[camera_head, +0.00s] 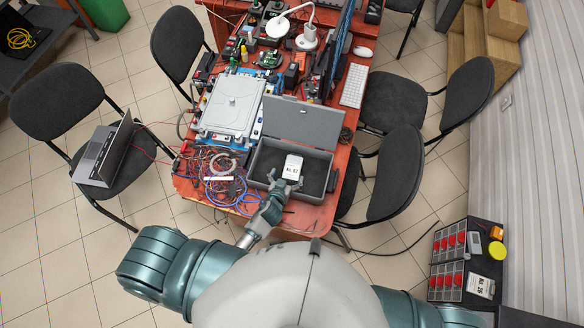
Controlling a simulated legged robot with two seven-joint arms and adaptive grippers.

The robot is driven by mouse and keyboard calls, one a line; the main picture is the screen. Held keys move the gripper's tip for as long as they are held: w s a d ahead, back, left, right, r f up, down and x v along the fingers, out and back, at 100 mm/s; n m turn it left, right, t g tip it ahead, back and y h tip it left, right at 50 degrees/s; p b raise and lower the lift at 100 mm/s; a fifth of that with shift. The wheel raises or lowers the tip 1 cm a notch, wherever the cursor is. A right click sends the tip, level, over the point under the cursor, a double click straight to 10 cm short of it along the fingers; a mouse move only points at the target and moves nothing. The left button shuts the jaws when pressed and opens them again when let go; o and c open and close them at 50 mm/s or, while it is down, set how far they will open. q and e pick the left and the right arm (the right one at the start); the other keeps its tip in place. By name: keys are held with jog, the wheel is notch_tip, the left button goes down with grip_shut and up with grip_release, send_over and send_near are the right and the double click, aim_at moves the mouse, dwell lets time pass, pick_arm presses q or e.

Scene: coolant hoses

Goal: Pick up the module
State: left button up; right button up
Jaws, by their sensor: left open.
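The module is most likely the small white block with dark printing (292,167), lying in the open grey case (262,163) near the front edge of the red table. My left gripper (284,184) is open at the case's front side, just below the white block in the picture. Its fingertips are close to the block's near edge; I cannot tell whether they touch it. My right gripper is not in view; only part of my right arm shows at the bottom right.
The case's raised lid (302,122) stands behind it. Tangled wires (222,180) and a white-lidded unit (232,104) are to the left. A keyboard (354,86) lies at the right edge. Chairs (398,172) stand around the table. Red-binned trays (447,262) are at lower right.

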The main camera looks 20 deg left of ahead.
aim_at(293, 168)
pick_arm(q)
jog(key=shift+x, duration=0.95)
jog(key=shift+w+d+f, duration=0.1)
jog(key=shift+w+d, duration=0.1)
jog(key=shift+w, duration=0.1)
jog(key=x, duration=0.3)
jog(key=shift+w+d+f, duration=0.1)
jog(key=shift+w+d, duration=0.15)
jog(key=shift+w+a+f, duration=0.1)
jog(key=shift+w+f, duration=0.15)
jog(key=shift+w, duration=0.15)
jog(key=shift+a, duration=0.1)
jog(key=shift+c, duration=0.3)
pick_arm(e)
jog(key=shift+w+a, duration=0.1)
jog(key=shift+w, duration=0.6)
pick_arm(q)
jog(key=shift+s, duration=0.1)
jog(key=c, duration=1.5)
jog(key=shift+c, duration=0.2)
